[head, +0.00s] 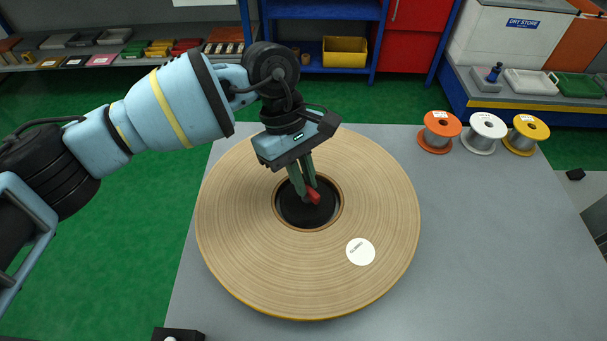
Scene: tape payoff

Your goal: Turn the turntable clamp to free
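The turntable carries a large tan tape roll (245,235) with a white round label, lying flat on the grey table. In its centre is a dark round hub (292,213). A small red clamp handle (314,197) stands at the hub, partly covered by my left gripper (309,195). The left gripper points down into the roll's centre, with its greenish fingers at the red handle. The fingers look close together around it, but I cannot tell whether they press on it. My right gripper is not in view.
Three spools, orange (439,132), white (483,133) and yellow (526,134), stand at the table's back right. A small black box (178,334) sits at the front left edge. The grey table (500,240) is clear right of the roll.

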